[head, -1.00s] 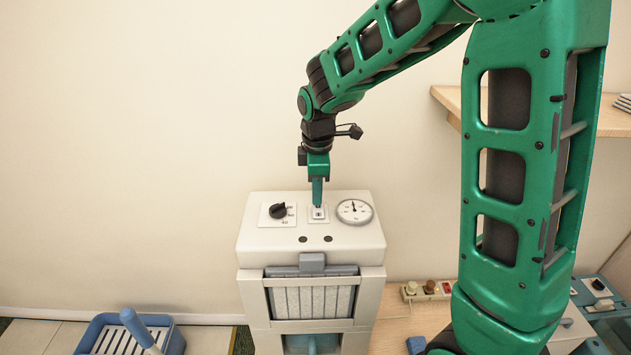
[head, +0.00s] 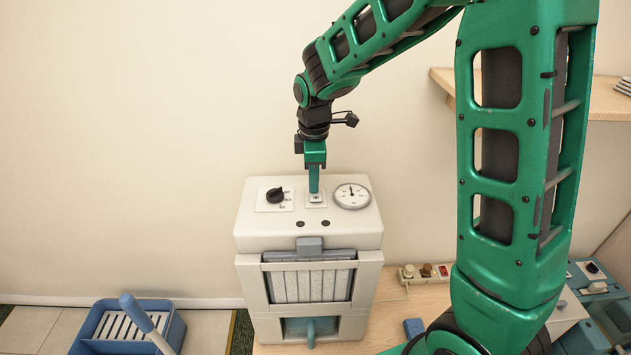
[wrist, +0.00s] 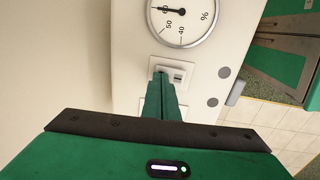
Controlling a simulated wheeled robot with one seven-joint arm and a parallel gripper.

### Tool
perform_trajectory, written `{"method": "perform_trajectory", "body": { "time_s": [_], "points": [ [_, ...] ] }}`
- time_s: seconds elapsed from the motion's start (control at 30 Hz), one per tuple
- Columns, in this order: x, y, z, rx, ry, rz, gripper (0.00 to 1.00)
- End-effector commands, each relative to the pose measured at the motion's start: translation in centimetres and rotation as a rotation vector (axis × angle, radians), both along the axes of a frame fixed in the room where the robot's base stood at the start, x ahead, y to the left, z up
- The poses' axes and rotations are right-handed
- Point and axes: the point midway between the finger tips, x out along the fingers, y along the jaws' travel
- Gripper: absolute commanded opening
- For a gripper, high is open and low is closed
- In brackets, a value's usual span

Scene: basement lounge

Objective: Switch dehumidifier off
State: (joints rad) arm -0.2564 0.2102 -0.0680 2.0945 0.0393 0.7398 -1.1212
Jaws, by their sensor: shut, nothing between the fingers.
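The dehumidifier (head: 258,235) is a white cabinet with a grey vented front. On its top are a black knob (head: 276,195), a small square rocker switch (head: 316,198) and a round gauge (head: 351,196). My gripper (head: 314,191) points straight down with its fingers closed, its tips at the switch. In the wrist view, the closed fingers (wrist: 161,82) reach the switch plate (wrist: 180,76) beside the gauge (wrist: 182,14). The fingers cover part of the switch, so I cannot tell its position or whether they touch it.
A wall shelf (head: 600,103) and a blue-grey device (head: 595,285) are at the far right. The wall is close behind.

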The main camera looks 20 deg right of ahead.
Motion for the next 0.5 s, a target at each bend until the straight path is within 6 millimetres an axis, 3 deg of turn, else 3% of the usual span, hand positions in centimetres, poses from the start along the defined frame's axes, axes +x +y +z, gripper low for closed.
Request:
{"method": "perform_trajectory", "body": {
  "time_s": [0.5],
  "points": [
    [-1.6,0.3,0.2,-0.003,0.006,-0.002,0.00]
  ]
}}
